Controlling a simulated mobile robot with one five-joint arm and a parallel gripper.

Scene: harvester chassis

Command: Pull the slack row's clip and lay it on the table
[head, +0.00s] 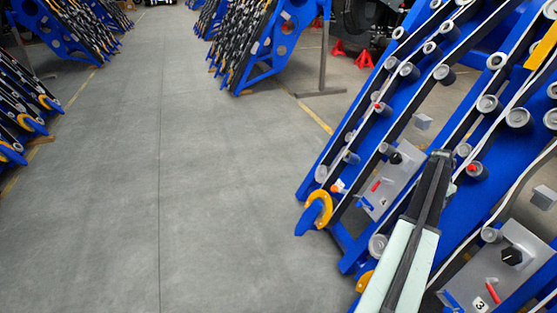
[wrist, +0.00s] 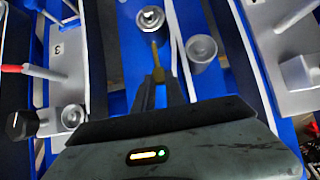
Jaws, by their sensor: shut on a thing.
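In the wrist view my gripper (wrist: 158,76) is shut on a thin brass-coloured piece, apparently the clip (wrist: 155,58). The piece points up toward a metal-capped roller (wrist: 151,18) on the blue frame; I cannot tell whether it still touches it. In the head view my pale arm reaches up over the right-hand blue frame (head: 382,118), and the fingertips and clip cannot be made out there. Several dark belts with white edges run slantwise over rollers on this frame. I cannot tell which row is slack. No table can be made out.
Grey panels with knobs and red levers sit low on the frame, one marked 3 (head: 497,262). A grey roller (wrist: 202,50) stands close right of the fingers. Open grey floor (head: 200,180) lies left. More blue racks (head: 250,45) stand behind.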

